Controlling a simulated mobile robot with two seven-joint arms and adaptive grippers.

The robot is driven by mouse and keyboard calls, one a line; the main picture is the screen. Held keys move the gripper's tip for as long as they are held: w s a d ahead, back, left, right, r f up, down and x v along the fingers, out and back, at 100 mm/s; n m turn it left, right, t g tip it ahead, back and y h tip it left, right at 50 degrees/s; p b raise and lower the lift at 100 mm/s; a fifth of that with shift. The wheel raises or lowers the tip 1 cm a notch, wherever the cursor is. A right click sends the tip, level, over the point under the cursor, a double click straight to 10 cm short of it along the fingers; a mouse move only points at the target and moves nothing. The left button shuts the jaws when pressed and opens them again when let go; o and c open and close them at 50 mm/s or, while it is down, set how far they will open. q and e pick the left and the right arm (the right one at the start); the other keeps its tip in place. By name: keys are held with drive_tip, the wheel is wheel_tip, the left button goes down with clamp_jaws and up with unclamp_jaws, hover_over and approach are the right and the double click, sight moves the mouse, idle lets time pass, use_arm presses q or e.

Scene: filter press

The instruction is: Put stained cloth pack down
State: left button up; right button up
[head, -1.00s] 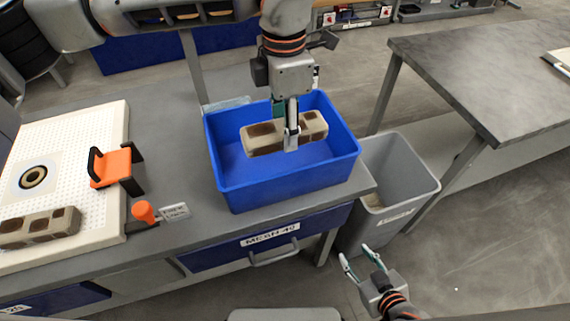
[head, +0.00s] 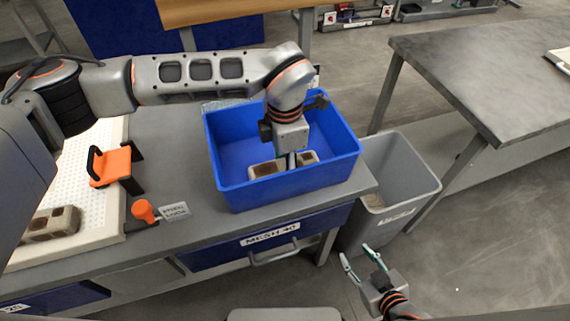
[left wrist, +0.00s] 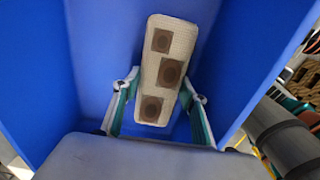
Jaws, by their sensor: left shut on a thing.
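The stained cloth pack (head: 266,169) is a beige block with dark brown square stains. It is low inside the blue bin (head: 225,150), near the front wall. My left gripper (head: 291,160) reaches down into the bin and is shut on the pack. In the left wrist view, the pack (left wrist: 168,62) lies between the two fingers (left wrist: 158,104), with blue bin walls on both sides. Whether the pack touches the bin floor is not clear. My right gripper (head: 361,262) is open and empty, low at the front right, its fingers apart.
A second stained pack (head: 52,224) lies on the white perforated plate (head: 70,185) at left. An orange clamp (head: 112,164) and orange knob (head: 144,210) stand near it. A grey bin (head: 420,178) stands right of the bench. A grey table (head: 480,70) is at far right.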

use_arm(q)
drive_tip(key=shift+r, duration=0.1)
drive_tip(key=o, duration=0.9)
drive_tip(key=shift+f, duration=0.2)
drive_tip(key=shift+r, duration=0.1)
wheel_tip(320, 180, up, 12)
drive_tip(key=shift+r, duration=0.1)
drive_tip(key=shift+r, duration=0.1)
